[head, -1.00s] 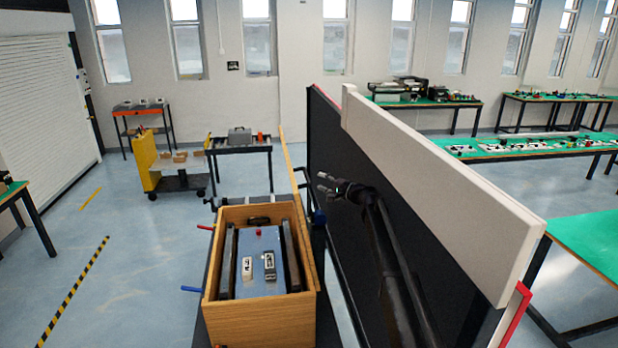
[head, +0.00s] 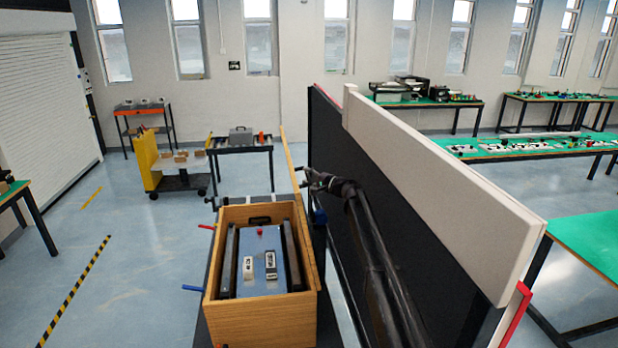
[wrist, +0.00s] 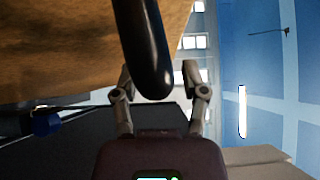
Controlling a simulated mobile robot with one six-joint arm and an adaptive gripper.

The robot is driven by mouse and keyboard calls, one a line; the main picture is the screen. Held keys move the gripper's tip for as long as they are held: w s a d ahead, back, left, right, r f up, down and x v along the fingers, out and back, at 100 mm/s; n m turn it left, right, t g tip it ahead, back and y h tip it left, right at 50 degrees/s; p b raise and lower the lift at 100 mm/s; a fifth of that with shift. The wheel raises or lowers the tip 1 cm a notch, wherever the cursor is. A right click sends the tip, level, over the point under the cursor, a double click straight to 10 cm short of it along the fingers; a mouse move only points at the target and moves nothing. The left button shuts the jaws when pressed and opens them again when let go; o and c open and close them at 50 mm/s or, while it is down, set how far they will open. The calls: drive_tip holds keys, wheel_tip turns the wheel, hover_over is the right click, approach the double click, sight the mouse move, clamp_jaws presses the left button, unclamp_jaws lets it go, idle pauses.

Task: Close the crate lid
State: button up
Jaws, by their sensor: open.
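The wooden crate (head: 262,318) stands open on a dark stand in the head view. Inside are a blue-grey panel with two small devices, a red button and dark side bars. Its thin wooden lid (head: 306,232) stands upright along the crate's right side, seen almost edge-on. My gripper (head: 304,177) is open at the right, outer side of the lid, near its far upper part. In the wrist view my gripper's two fingers (wrist: 158,68) are spread. The lid's wood face (wrist: 60,50) fills the upper left. A dark rounded bar hangs between the fingers; contact cannot be told.
A black partition with a pale top board (head: 430,190) stands close on the right of my arm. Red and blue levers (head: 191,288) stick out left of the crate. A yellow cart (head: 150,160) and a small table stand beyond.

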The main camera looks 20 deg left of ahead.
clamp_jaws()
drive_tip(key=shift+s+a, duration=0.1)
idle(0.3)
